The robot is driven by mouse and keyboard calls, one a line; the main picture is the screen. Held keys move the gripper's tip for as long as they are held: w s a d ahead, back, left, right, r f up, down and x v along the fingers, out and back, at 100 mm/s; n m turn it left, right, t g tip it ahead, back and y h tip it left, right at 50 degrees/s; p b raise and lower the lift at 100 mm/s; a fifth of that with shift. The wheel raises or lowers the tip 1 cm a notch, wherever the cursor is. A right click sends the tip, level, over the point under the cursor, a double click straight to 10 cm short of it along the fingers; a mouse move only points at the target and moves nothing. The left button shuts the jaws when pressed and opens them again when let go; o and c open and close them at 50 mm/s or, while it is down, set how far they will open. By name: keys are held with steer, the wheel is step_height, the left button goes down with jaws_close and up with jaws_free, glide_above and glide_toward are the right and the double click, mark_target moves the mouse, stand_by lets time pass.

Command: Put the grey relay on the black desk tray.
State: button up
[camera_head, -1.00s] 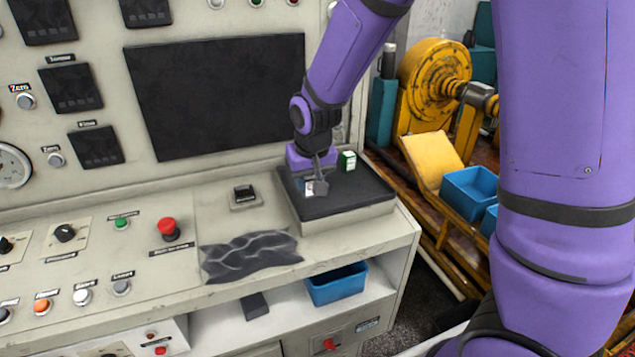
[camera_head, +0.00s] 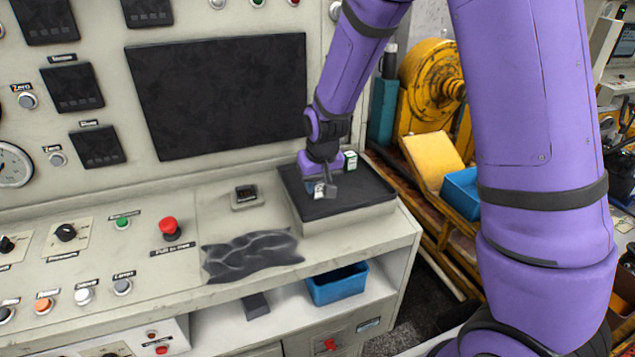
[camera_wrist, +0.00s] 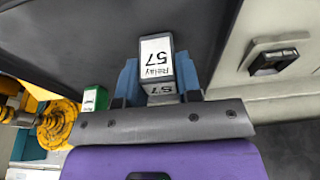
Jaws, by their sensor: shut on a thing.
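The grey relay (camera_wrist: 158,58) has a white label reading "Relay 57" and sits between the blue fingers of my gripper (camera_wrist: 158,76) in the wrist view. My gripper (camera_head: 320,190) is shut on it. In the head view only a small pale part of the relay (camera_head: 319,191) shows beside the fingers. The black desk tray (camera_head: 365,186) is a dark flat surface on a raised pale block at the console's right end. It fills the background in the wrist view (camera_wrist: 75,35). The relay is over the tray's left part; I cannot tell whether it touches the surface.
A green and white box (camera_head: 350,160) stands at the tray's back, close to my gripper; its green side shows in the wrist view (camera_wrist: 94,98). A small black switch (camera_head: 246,195) is left of the tray. The tray's right part is clear.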

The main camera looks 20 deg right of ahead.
steer(key=shift+f, duration=0.1)
steer(key=o, duration=0.9)
steer(key=shift+o, duration=0.2)
steer(key=v, duration=1.1)
steer(key=s+d+r+t, duration=0.1)
steer(key=s+d+r, duration=0.4)
steer(key=s+r, duration=0.65)
steer(key=s+d+r+t, duration=0.1)
steer(key=s+d+r, duration=0.1)
steer(key=s, duration=1.2)
steer(key=shift+s+r, duration=0.2)
steer(key=shift+s, duration=0.2)
